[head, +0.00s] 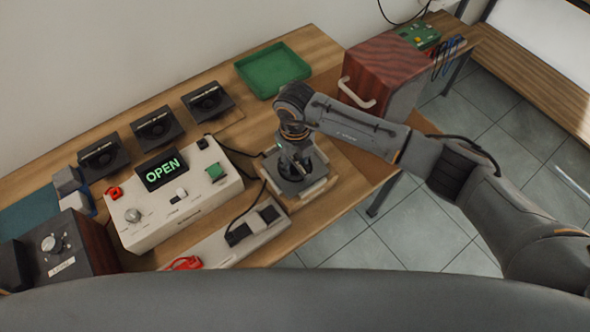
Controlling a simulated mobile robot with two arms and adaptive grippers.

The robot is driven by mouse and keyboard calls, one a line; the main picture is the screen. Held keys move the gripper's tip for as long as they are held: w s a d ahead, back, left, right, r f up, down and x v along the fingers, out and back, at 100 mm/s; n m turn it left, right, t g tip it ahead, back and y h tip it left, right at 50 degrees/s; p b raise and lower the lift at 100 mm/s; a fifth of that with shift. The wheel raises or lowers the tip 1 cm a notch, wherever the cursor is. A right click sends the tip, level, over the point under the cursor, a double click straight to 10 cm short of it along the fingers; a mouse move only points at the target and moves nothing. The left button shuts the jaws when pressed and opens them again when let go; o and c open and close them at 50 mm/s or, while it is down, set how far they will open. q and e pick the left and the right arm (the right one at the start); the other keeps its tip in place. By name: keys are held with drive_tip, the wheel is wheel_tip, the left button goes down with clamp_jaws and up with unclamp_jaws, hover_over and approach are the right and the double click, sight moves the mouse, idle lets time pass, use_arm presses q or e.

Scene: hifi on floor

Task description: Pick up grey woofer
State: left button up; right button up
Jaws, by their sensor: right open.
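My right arm reaches in from the right, and its gripper (292,170) points down, open, over a light fixture (316,187) at the middle of the bench. A dark grey round part (288,186), which looks like the grey woofer, sits in this fixture directly under the gripper. The gripper hides much of it, so I cannot tell whether the fingers touch it. My left gripper is not in view.
A beige control box (150,222) with an OPEN display (162,169) stands left of the fixture. Several black square units (153,126) line the back. A green tray (272,69) and wooden cabinet (385,75) stand behind. Cables run beside the fixture.

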drive_tip(key=shift+f, duration=0.2)
idle(0.3)
clamp_jaws()
drive_tip(key=shift+r, duration=0.1)
